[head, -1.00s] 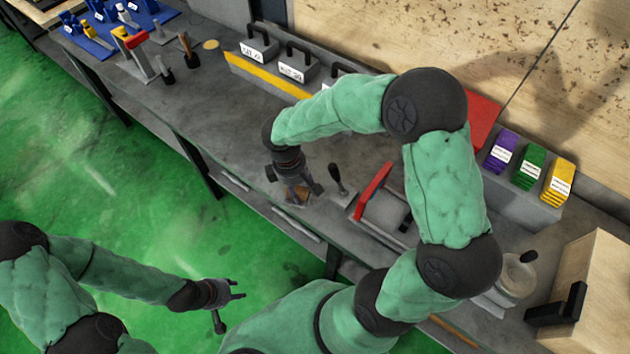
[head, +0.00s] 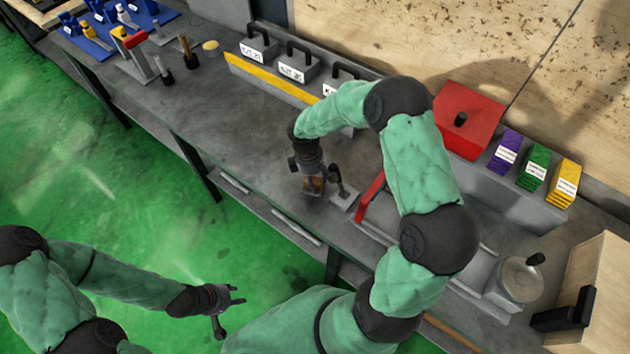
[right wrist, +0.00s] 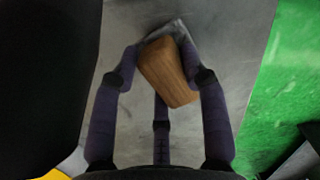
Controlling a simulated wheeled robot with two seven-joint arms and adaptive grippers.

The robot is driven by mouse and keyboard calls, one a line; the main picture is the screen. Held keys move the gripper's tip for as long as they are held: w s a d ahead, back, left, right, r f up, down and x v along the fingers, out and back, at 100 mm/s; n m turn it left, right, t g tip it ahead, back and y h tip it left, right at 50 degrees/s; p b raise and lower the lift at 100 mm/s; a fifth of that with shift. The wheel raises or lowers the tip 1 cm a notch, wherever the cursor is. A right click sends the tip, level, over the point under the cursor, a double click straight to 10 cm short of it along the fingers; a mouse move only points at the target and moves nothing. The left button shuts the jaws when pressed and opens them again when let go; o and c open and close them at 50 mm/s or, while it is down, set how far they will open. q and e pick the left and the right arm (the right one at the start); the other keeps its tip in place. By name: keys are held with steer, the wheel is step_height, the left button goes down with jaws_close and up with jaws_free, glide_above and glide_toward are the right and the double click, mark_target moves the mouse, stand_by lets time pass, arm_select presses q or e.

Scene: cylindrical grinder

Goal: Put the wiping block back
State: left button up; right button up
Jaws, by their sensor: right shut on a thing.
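The wiping block (right wrist: 168,72) is a brown wooden block with a grey edge at its far end. In the right wrist view it sits tilted between the fingers of my right gripper (right wrist: 163,75), which is shut on it. In the head view my right gripper (head: 314,186) points down over the grey bench, and a bit of the block's brown shows among its fingers. I cannot tell whether the block touches the bench. My left gripper (head: 228,298) is open and empty, over the green floor away from the bench.
A black-knobbed lever (head: 339,178) on a small base stands just right of my right gripper. A red-edged machine part (head: 370,197) is beyond it. Labelled kit blocks (head: 297,68) stand behind a yellow strip. Purple, green and yellow stacks (head: 534,166) are at right. Bench left of the gripper is clear.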

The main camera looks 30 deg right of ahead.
steer(key=shift+f, duration=0.55)
steer(key=shift+f, duration=0.1)
steer(key=o, duration=1)
steer(key=shift+r, duration=0.2)
steer(key=r, duration=0.4)
steer(key=w+r+p, duration=0.1)
steer(key=r, duration=0.2)
steer(key=a+r+p, duration=0.1)
steer(key=r, duration=0.3)
steer(key=shift+w+a+r, duration=0.1)
steer(key=shift+w+r, duration=0.1)
steer(key=shift+r, duration=0.15)
